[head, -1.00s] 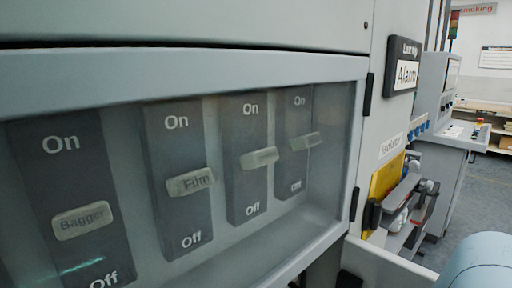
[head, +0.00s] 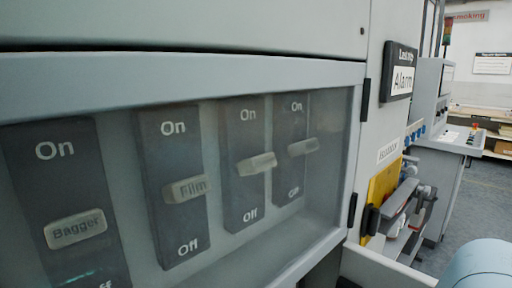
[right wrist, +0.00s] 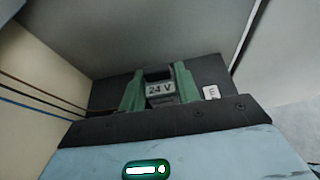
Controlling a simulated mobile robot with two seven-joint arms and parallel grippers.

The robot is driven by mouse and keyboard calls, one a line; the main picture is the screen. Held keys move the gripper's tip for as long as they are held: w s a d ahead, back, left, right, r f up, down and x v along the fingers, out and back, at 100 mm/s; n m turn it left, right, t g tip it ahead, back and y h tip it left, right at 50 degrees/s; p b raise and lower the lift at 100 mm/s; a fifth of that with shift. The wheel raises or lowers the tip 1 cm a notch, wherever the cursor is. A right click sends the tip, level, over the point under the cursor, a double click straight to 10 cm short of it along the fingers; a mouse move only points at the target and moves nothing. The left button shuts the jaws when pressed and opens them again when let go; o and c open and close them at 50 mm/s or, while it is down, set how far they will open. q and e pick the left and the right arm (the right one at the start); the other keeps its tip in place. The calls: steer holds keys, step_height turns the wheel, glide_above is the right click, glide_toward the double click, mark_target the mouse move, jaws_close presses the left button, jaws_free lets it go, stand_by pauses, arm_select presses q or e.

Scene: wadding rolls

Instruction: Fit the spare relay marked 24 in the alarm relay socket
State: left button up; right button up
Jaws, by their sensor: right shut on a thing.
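In the right wrist view, the green fingers of my right gripper (right wrist: 160,88) are shut on a relay (right wrist: 160,90) with a pale label reading 24 V. A dark block (right wrist: 212,68) lies behind the fingers, with a small white tag reading E. I cannot tell whether this block is the alarm relay socket, or whether the relay touches it. Neither gripper shows in the head view, and my left gripper is not in view.
A cabinet window (head: 335,150) covers several switches, including Bagger (head: 75,229) and Film (head: 186,189). A yellow panel (head: 382,192) stands below.

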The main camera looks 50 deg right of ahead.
steer(key=shift+w+f, duration=0.3)
steer(key=shift+w, duration=0.05)
steer(key=shift+s+a+r, duration=0.15)
stand_by(1.1)
steer(key=shift+f, duration=0.5)
stand_by(0.5)
steer(key=shift+f, duration=0.25)
stand_by(0.8)
steer(key=o, duration=1.1)
